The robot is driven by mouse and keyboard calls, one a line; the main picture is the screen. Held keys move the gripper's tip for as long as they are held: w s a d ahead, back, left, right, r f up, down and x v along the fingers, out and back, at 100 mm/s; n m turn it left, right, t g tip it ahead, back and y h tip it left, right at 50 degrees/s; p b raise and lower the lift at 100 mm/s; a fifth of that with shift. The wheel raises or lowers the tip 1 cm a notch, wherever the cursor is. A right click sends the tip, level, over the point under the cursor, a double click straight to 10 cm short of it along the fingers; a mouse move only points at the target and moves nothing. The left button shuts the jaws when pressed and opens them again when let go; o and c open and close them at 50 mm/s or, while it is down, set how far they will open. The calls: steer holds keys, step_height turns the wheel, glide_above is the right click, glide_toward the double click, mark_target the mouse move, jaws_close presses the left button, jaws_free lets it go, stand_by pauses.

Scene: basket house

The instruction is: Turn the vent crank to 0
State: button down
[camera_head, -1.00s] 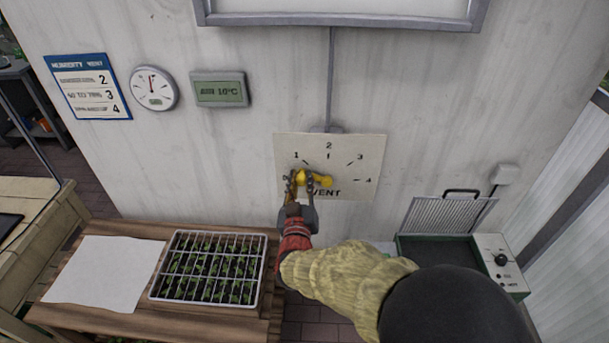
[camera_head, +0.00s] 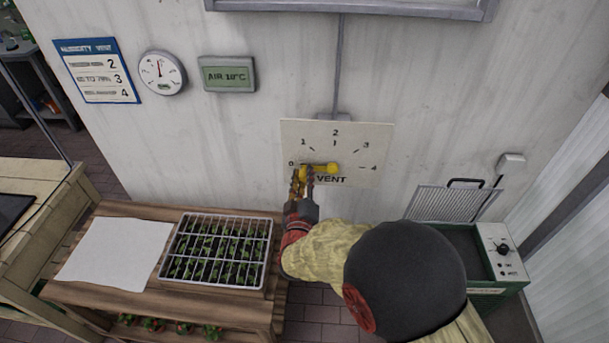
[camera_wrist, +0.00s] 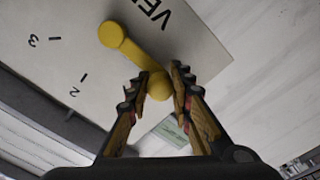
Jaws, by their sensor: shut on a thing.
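The yellow vent crank (camera_head: 320,169) is on a pale dial plate (camera_head: 363,146) on the wall, marked 0 to 4 above the word VENT. Its hub is at the right and its arm points left, close to the 0 mark. My gripper (camera_head: 302,176) is shut on the crank's knob at the arm's left end. In the wrist view the two jagged fingers of my gripper (camera_wrist: 160,80) stand on either side of the round crank knob (camera_wrist: 159,88). The fingers partly hide the knob in the head view.
A wooden bench (camera_head: 150,295) with a seedling tray (camera_head: 217,285) and a white sheet (camera_head: 115,250) stands below left. A green box with a raised grille lid (camera_head: 455,203) is at the right. A humidity vent chart (camera_head: 96,70), round gauge and air display hang on the wall.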

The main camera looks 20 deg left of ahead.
steer(key=shift+f, duration=0.2)
steer(key=c, duration=1.9)
jaws_free()
steer(key=o, duration=0.4)
steer(key=shift+c, duration=0.2)
steer(key=shift+r, duration=0.1)
steer(key=v, duration=1.2)
